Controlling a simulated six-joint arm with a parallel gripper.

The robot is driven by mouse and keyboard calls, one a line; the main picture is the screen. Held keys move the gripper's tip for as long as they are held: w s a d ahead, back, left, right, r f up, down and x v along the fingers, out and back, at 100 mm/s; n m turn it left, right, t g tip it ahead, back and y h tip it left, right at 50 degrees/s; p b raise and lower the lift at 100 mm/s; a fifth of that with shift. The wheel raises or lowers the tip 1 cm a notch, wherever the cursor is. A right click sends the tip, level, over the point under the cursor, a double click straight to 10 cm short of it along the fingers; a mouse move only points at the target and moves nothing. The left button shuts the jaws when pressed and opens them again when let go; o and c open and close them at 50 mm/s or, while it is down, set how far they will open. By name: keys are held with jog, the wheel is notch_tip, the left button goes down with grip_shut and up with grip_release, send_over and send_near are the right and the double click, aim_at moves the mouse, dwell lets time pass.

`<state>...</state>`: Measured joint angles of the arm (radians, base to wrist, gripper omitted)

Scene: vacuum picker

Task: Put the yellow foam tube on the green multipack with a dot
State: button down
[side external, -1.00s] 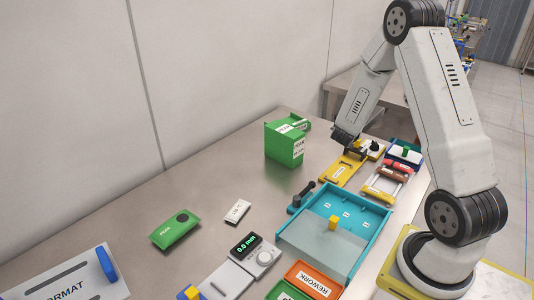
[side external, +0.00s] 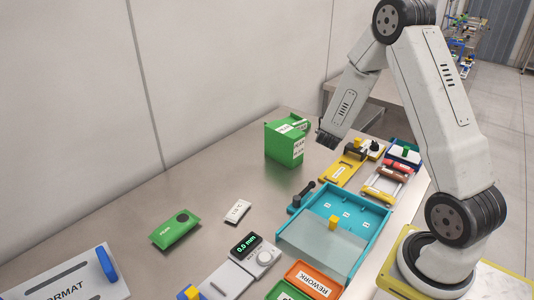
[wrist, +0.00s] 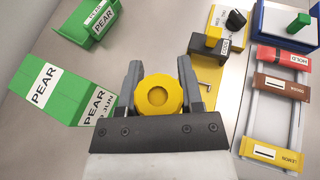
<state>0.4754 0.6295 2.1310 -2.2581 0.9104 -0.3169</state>
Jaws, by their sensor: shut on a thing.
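My gripper (side external: 326,140) is raised in the air to the right of the green box in the side view. The tube cannot be made out in the side view. The green multipack with a dark dot (side external: 172,231) lies flat on the steel table at left, well apart from my gripper and outside the wrist view.
A green PEAR box (side external: 284,142) stands left of my gripper. A yellow fixture (side external: 343,171) with a black clamp is just right. A teal tray (side external: 372,235), grey gauge (side external: 264,257) and white label card (side external: 237,211) lie nearer. Bare table separates the card from the box.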

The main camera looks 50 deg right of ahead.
jog(key=w+a+r+n+t+y, duration=0.1)
jog(key=w+a+n+t, duration=0.15)
jog(key=a, duration=0.35)
jog(key=w+a+n+t+y, duration=0.1)
jog(key=w+a, duration=0.3)
jog(key=a, duration=0.2)
jog(key=a+r+n+t+y, duration=0.2)
jog(key=a+n+t+y, duration=0.5)
jog(key=a, duration=2.7)
jog(key=n+g+y, duration=0.2)
send_over(171, 221)
jog(key=s, duration=0.1)
notch_tip(171, 221, down, 8)
jog(key=shift+s+d+f, duration=0.15)
jog(key=shift+f, duration=0.1)
jog(key=shift+w+f, duration=0.45)
jog(key=shift+w+f, duration=0.25)
jog(key=shift+f, duration=0.1)
jog(key=shift+a+f, duration=0.2)
jog(key=shift+f, duration=1.3)
